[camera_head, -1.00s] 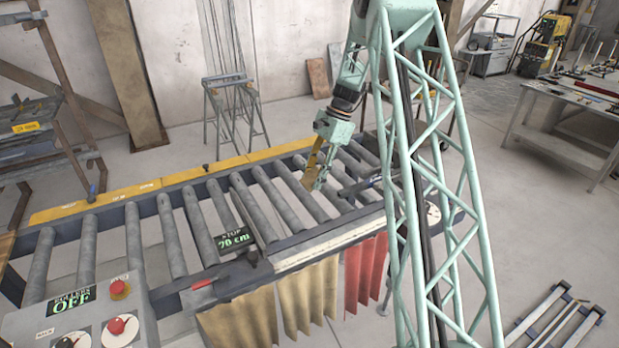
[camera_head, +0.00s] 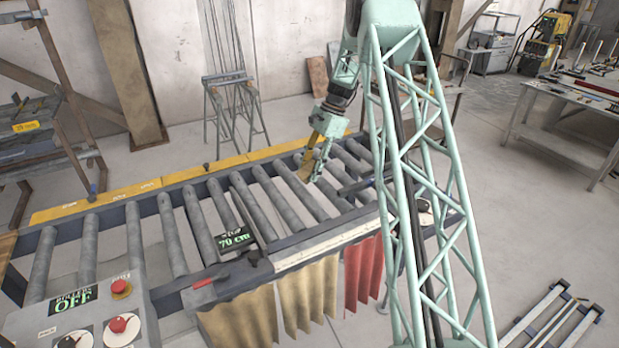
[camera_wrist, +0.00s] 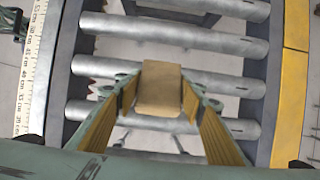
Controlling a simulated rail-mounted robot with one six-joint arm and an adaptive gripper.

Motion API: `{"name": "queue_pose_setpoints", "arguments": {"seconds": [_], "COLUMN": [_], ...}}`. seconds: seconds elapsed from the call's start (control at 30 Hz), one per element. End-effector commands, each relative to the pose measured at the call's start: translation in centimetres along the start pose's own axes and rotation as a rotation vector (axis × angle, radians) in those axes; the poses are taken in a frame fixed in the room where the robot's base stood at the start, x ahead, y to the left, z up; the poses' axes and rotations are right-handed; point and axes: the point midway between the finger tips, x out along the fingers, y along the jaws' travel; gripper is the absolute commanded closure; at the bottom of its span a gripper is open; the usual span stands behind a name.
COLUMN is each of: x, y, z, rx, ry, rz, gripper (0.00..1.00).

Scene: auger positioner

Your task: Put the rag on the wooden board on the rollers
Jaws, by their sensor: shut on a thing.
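My gripper (camera_head: 308,172) hangs low over the right half of the roller conveyor (camera_head: 285,187). In the wrist view its two ribbed tan fingers (camera_wrist: 160,97) close in on the sides of a smooth brown block-shaped piece (camera_wrist: 160,88), and it is shut on it. I cannot tell whether this piece is the wooden board. Rollers show below and beyond it. Two tan cloths (camera_head: 247,318) (camera_head: 310,295) and a red cloth (camera_head: 363,272) hang from the conveyor's front side. No cloth shows lying on the rollers.
A control box (camera_head: 85,318) with buttons and a display reading OFF stands at the front left. A "70 cm" display (camera_head: 234,239) sits on the front rail. A yellow rail (camera_head: 150,186) runs along the back. A metal table (camera_head: 570,125) stands far right.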

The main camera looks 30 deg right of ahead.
Motion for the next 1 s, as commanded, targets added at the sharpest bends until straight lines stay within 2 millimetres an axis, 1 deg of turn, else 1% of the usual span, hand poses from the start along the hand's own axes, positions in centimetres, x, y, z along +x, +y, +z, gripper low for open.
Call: {"name": "queue_pose_setpoints", "arguments": {"seconds": [0.2,0.33,0.87,0.9,1.0], "x": [1.9,2.7,3.3,3.3,3.3], "y": [0.1,0.0,0.0,0.0,0.0], "z": [-0.8,-1.1,-1.4,-1.4,-1.3], "rx": [0.002,0.001,0.001,0.001,0.0], "ry": [-0.001,-0.001,0.0,0.0,0.0], "rz": [0.001,0.001,0.0,0.0,0.0], "gripper": [0.74,0.74,0.74,0.61,0.52]}}
